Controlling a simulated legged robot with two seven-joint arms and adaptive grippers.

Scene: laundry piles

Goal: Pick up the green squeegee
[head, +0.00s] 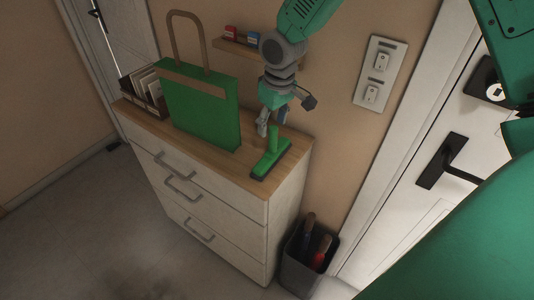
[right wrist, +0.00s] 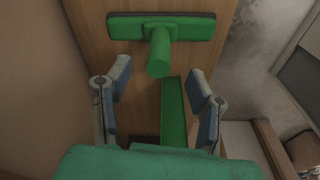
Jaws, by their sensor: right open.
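The green squeegee (head: 271,160) stands on the wooden top near the right end of the dresser, its wide head down and its handle upright. In the right wrist view its head (right wrist: 190,27) lies across the top and its round handle (right wrist: 159,58) points toward the camera. My right gripper (head: 272,122) is just above it in the head view. In the right wrist view the gripper (right wrist: 160,80) is open, its two fingers spread, with the handle ahead near the midline between them. I see no contact. My left gripper is not in view.
A green bag (head: 198,107) with a tall handle stands left of the squeegee on the dresser (head: 219,187). A file box (head: 141,95) stands farther left. A small wall shelf (head: 236,43) is behind. A dark bin (head: 303,273) with tools stands on the floor beside the dresser.

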